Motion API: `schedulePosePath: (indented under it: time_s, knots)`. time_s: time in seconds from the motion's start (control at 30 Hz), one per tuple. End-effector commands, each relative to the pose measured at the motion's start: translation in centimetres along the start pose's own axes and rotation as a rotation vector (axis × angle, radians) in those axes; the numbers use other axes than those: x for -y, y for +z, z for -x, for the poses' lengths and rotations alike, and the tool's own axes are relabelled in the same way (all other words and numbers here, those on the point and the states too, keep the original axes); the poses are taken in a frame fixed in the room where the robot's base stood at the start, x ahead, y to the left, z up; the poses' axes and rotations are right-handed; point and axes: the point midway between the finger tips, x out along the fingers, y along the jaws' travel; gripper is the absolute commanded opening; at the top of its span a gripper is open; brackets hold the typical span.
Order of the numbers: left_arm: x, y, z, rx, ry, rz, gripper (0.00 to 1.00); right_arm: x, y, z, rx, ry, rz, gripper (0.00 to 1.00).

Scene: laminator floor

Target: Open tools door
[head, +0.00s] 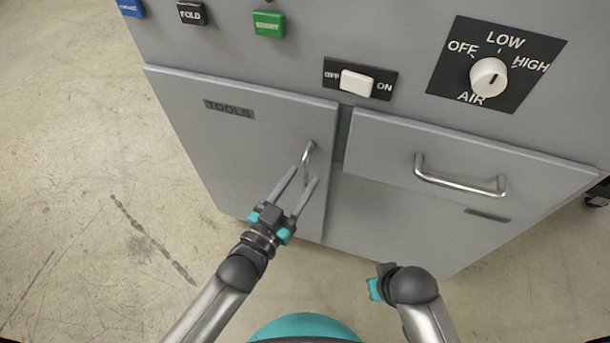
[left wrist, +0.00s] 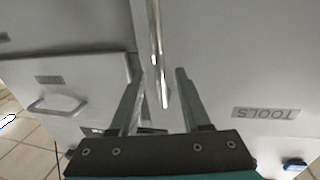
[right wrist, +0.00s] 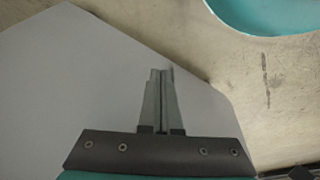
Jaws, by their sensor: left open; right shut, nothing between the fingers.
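The grey tools door (head: 232,145) carries a dark TOOLS label (head: 229,109) and looks shut, flush with the cabinet front. Its vertical metal handle (head: 307,157) is near the door's right edge. My left gripper (head: 307,176) is open, with its fingers pointing at the handle. In the left wrist view the handle (left wrist: 157,60) reaches between the two open fingers (left wrist: 158,80); I cannot tell whether they touch it. My right gripper (right wrist: 160,72) is shut and empty in front of a plain grey panel; the head view shows only its wrist part, low at the right.
A drawer with a horizontal handle (head: 459,180) is right of the door. Above are a white OFF/ON switch (head: 357,83), an AIR knob (head: 489,77), and a green button (head: 268,23). The concrete floor (head: 80,200) left of the cabinet is clear.

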Motion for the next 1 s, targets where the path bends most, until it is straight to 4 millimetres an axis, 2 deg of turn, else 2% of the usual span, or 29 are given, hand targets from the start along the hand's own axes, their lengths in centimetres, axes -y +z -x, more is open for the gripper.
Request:
schedulePosePath:
  time_s: [0.2, 0.6, 1.0]
  knots:
    - [0.0, 0.1, -1.9, 0.001, -0.001, 0.001, 0.47, -0.1, -0.9, 1.0, -0.022, 0.002, -0.001, 0.00]
    - [0.0, 0.0, -2.4, 0.001, -0.001, 0.001, 0.47, -0.1, -1.2, 1.4, -0.026, 0.002, -0.001, 0.00]
    - [0.0, 0.1, -2.3, 0.002, -0.001, 0.001, 0.02, -0.1, -1.2, 1.4, -0.026, 0.001, -0.001, 0.00]
